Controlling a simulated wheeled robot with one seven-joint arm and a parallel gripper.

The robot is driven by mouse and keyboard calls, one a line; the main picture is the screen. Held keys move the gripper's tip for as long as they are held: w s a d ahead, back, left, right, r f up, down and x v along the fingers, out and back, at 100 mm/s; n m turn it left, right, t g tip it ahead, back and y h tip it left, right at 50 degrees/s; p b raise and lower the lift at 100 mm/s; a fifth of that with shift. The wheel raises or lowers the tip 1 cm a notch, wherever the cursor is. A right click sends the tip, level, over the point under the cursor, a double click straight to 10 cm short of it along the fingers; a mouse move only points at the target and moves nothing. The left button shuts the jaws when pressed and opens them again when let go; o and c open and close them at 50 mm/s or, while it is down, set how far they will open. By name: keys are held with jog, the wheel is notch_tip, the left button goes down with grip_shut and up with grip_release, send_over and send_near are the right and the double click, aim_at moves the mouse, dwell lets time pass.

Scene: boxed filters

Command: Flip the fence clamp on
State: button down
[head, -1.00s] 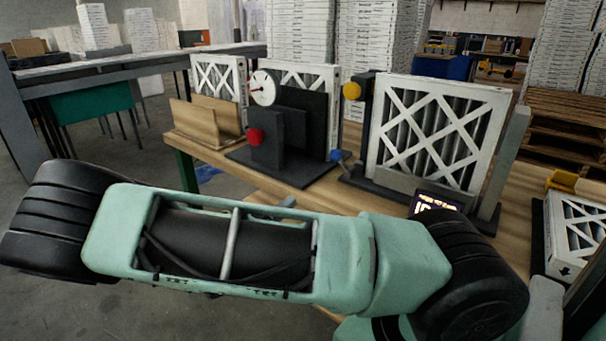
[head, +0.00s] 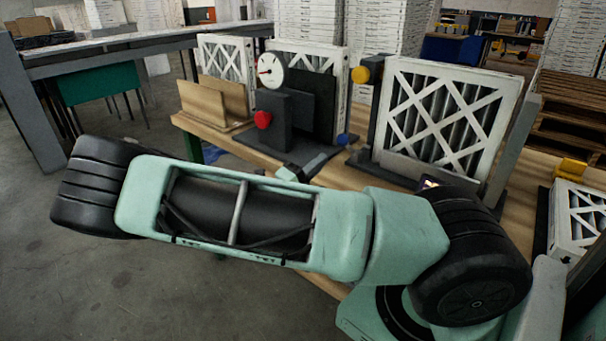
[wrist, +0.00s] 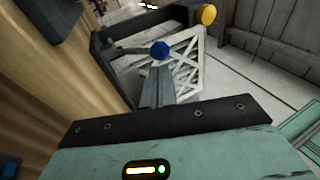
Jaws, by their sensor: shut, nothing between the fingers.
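A filter with a white cross-braced frame (head: 447,118) stands upright in a dark fixture on the wooden bench. At the fixture's left side are a blue ball knob (head: 347,139) and, higher, a yellow knob (head: 361,75). In the wrist view the blue knob (wrist: 161,50) is on the end of a short dark lever, with the yellow knob (wrist: 207,14) above right. No label shows which one is the fence clamp. My gripper (head: 322,158) is shut and empty, left of and below the blue knob. In the wrist view its fingertips (wrist: 157,72) appear just below that knob; contact cannot be told.
Left of the fixture stands a dark gauge stand with a white dial (head: 270,70) and red knob (head: 263,119). A wooden holder (head: 215,103) is farther left. Another boxed filter (head: 580,218) lies at the right. My arm crosses the bench's front and hides part of it.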

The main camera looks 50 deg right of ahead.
aim_at(339, 144)
jog(key=shift+p+x, duration=0.45)
jog(key=shift+x, duration=2)
